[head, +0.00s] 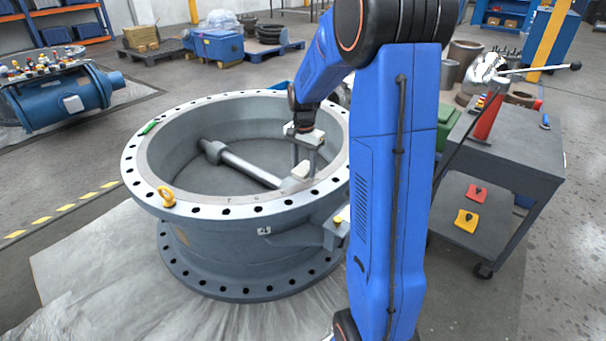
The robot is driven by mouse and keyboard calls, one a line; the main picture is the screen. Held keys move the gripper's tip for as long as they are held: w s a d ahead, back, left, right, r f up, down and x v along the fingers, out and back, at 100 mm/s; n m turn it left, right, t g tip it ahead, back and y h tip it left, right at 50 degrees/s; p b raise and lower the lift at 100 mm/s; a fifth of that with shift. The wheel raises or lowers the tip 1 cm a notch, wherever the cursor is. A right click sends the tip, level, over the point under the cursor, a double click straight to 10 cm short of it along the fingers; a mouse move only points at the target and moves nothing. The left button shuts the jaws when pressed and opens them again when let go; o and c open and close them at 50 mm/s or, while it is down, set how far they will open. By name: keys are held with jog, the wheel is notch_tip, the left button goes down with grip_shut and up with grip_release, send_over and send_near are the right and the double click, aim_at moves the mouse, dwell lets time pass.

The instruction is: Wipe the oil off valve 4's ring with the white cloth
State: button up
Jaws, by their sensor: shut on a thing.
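Valve 4 (230,245) is a large grey butterfly valve body with a "4" label on its side, lying with its opening up on a pale sheet. Its wide ring (145,180) has a light flange with dark bolt holes around a grey inner wall. My gripper (303,167) points down at the right part of the ring, near the inner edge. It is shut on the white cloth (300,171), which shows as a small pale bundle under the fingers. I cannot tell whether the cloth touches the ring. No oil can be made out at this size.
A yellow lifting eye (167,196) and a green marker (148,127) sit on the flange. A shaft (240,165) crosses inside the valve. A grey cart (515,150) with tools stands at the right.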

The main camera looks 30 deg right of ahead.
aim_at(304, 168)
jog(key=shift+r, duration=1.5)
jog(key=shift+s, duration=0.15)
